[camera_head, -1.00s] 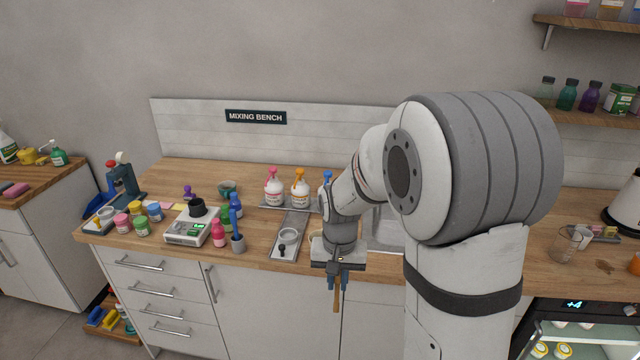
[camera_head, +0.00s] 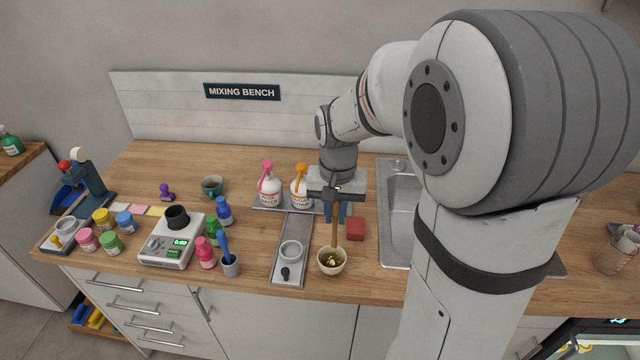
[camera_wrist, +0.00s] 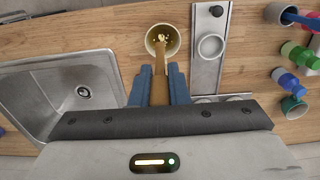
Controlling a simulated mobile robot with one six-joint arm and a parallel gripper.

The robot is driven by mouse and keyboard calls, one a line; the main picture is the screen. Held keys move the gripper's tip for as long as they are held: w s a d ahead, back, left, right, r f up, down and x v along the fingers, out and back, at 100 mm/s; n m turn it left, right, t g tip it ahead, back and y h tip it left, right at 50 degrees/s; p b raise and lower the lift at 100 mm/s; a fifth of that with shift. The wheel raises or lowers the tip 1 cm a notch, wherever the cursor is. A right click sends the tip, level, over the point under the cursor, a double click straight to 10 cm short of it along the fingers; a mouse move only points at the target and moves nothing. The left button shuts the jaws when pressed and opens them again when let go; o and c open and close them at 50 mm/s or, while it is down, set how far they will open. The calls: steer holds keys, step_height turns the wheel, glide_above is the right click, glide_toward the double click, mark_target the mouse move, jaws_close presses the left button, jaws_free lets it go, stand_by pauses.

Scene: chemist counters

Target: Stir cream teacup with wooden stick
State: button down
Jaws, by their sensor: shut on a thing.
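The cream teacup (camera_head: 332,262) stands upright on the wooden counter near its front edge, right of the metal tray. It holds a dark liquid with golden bits; it also shows in the wrist view (camera_wrist: 173,37). My gripper (camera_head: 336,214) is above and just behind the cup, its blue fingers shut on the wooden stick (camera_head: 334,236). The stick points down, its lower end at or inside the cup's mouth.
A red block (camera_head: 356,229) lies right behind the cup. The metal tray (camera_head: 289,272) with a small ring stands close left, and the sink (camera_head: 395,255) is to the right. Pump bottles (camera_head: 269,188) stand behind left. A scale (camera_head: 165,252) and several small bottles are farther left.

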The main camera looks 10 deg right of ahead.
mark_target(332, 239)
steer(key=shift+w, duration=0.55)
steer(key=shift+w+d+f, duration=0.15)
steer(key=shift+w+d, duration=0.1)
steer(key=shift+w, duration=0.05)
steer(key=shift+s+f+b, duration=0.15)
steer(key=shift+f+b, duration=0.15)
steer(key=shift+b, duration=0.1)
steer(key=shift+w+a+f+b, duration=0.1)
steer(key=shift+w+f+b, duration=0.1)
steer(key=shift+f+b, duration=0.4)
step_height(332, 239, down, 2)
steer(key=shift+s+f+b, duration=0.1)
steer(key=shift+s+b, duration=0.05)
steer(key=shift+b, duration=0.5)
steer(key=shift+f+b, duration=2.25)
steer(key=shift+f, duration=0.75)
steer(key=shift+a, duration=0.1)
